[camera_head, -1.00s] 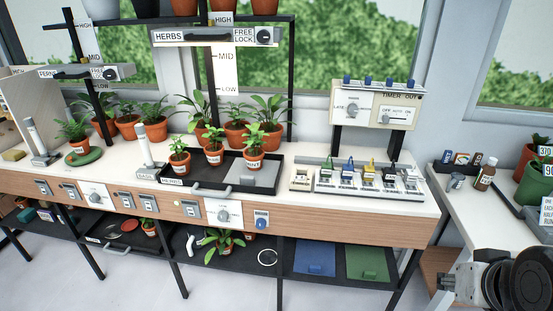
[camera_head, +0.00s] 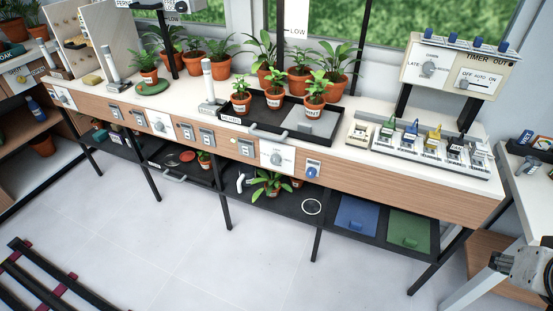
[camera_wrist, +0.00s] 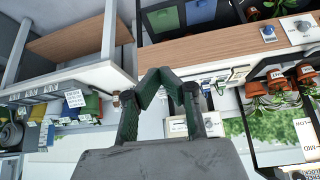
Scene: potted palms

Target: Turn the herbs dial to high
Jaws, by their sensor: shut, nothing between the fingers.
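The herbs tray (camera_head: 262,128), a black tray with a small white label, stands on the bench with small potted herbs in it. Below it, on the wooden front, is a white panel with a round grey dial (camera_head: 276,158); its markings are too small to read. This dial also shows at the upper right of the wrist view (camera_wrist: 303,27). My gripper (camera_wrist: 159,72) is shut and empty in the wrist view, apart from the dial, pointing towards the bench front. In the head view only part of my arm shows at the right edge; the fingertips are not visible there.
A blue knob (camera_head: 312,171) sits right of the dial, and a switch (camera_head: 245,148) left of it. Another similar dial (camera_head: 160,125) is farther left. A timer box (camera_head: 460,72) stands above the bench's right end. The floor (camera_head: 220,250) before the bench is clear.

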